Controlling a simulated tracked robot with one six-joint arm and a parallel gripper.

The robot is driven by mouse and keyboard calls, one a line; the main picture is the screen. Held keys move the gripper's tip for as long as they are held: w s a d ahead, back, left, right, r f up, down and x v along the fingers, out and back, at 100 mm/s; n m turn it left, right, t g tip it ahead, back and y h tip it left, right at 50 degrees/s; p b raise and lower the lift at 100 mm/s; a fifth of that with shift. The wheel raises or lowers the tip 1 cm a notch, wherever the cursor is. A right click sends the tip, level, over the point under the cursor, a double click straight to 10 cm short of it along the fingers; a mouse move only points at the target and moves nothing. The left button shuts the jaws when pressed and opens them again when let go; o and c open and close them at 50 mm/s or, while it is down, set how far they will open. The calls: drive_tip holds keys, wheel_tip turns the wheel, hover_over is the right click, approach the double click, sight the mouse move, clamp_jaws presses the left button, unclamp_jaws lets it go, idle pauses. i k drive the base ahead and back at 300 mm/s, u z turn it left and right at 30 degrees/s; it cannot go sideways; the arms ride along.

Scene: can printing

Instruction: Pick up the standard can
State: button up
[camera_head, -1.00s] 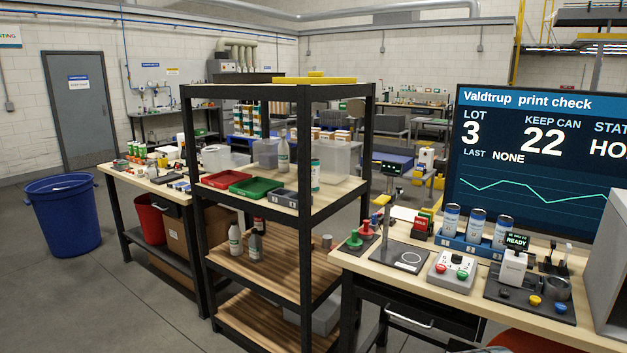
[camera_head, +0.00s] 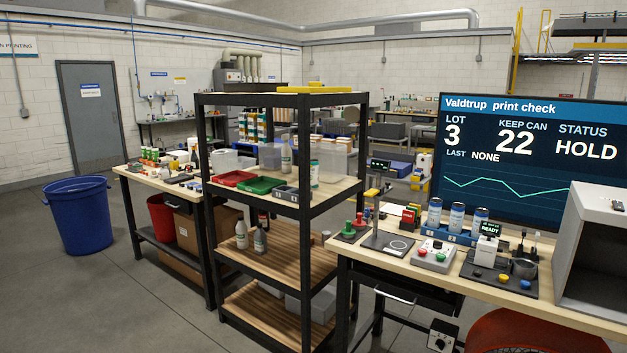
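Three similar white-and-blue cans stand upright in a row in a blue holder (camera_head: 450,234) on the right workbench: the left can (camera_head: 434,214), the middle can (camera_head: 456,217) and the right can (camera_head: 480,221). I cannot tell from the frames which can is the standard one. Another pale can with a green band (camera_head: 314,174) stands on the upper level of the black shelf rack. My gripper is not in view.
The right workbench (camera_head: 405,262) also holds a button box (camera_head: 432,256), a black station with a READY display (camera_head: 489,230) and a grey booth (camera_head: 597,245). The shelf rack (camera_head: 303,230) stands left of it. A blue bin (camera_head: 80,215) stands on open floor at left.

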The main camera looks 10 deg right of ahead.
sight(315, 163)
drive_tip(key=z, duration=0.25)
drive_tip(key=i, duration=1.7)
drive_tip(key=u, duration=0.6)
drive_tip(key=i, duration=0.65)
drive_tip(key=u, duration=0.75)
drive_tip(key=i, duration=0.6)
drive_tip(key=z, duration=0.05)
